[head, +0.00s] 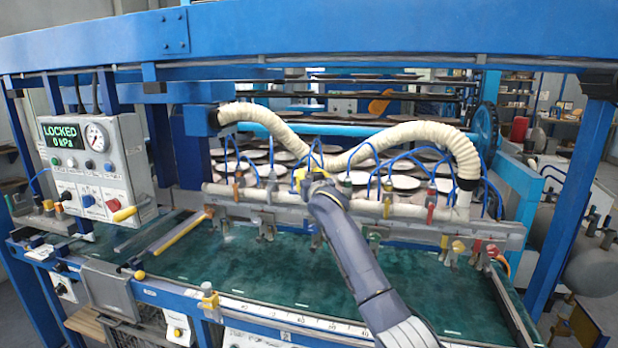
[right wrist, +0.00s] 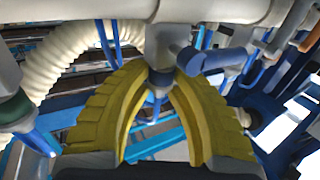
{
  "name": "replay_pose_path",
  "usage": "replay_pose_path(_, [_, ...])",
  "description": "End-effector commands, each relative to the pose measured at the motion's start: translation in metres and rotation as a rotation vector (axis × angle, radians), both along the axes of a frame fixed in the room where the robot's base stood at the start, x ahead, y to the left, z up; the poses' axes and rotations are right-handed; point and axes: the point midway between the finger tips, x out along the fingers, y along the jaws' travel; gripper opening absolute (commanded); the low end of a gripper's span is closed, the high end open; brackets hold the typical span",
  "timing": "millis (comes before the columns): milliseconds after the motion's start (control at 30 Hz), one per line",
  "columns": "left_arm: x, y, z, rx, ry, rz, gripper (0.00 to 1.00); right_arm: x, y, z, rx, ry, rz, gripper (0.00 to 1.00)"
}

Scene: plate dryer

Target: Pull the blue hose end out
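Blue hoses loop along a pale horizontal pipe (head: 350,207) in the head view. My right gripper (head: 312,180) is at the middle of this pipe, beside a thin blue hose (head: 317,150) that arches above it. In the right wrist view its yellow fingers (right wrist: 163,76) curve in from both sides and close around a blue hose end (right wrist: 159,79) under a grey fitting (right wrist: 166,45). The fingertips partly hide the hose end, and the joint between hose and fitting is not clear. My left gripper is not in view.
A control panel (head: 88,172) reading LOCKED, 0 kPa stands at the left. A thick cream hose (head: 415,133) arches behind the pipe. Several valves and clamps hang below the pipe. The green bed (head: 290,270) in front is mostly clear. A blue beam (head: 380,28) crosses above.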

Motion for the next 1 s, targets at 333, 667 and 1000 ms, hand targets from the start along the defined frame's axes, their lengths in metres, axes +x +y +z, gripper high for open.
replay_pose_path(333, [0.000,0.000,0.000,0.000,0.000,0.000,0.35,0.000,0.000,0.000,0.000,0.000,0.000,0.00])
replay_pose_path(667, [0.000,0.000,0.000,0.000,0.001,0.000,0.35,0.000,0.000,0.026,0.000,-0.002,0.000,0.00])
replay_pose_path(1000, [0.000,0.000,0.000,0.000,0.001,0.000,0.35,0.000,0.000,0.027,0.001,-0.004,0.000,0.34])
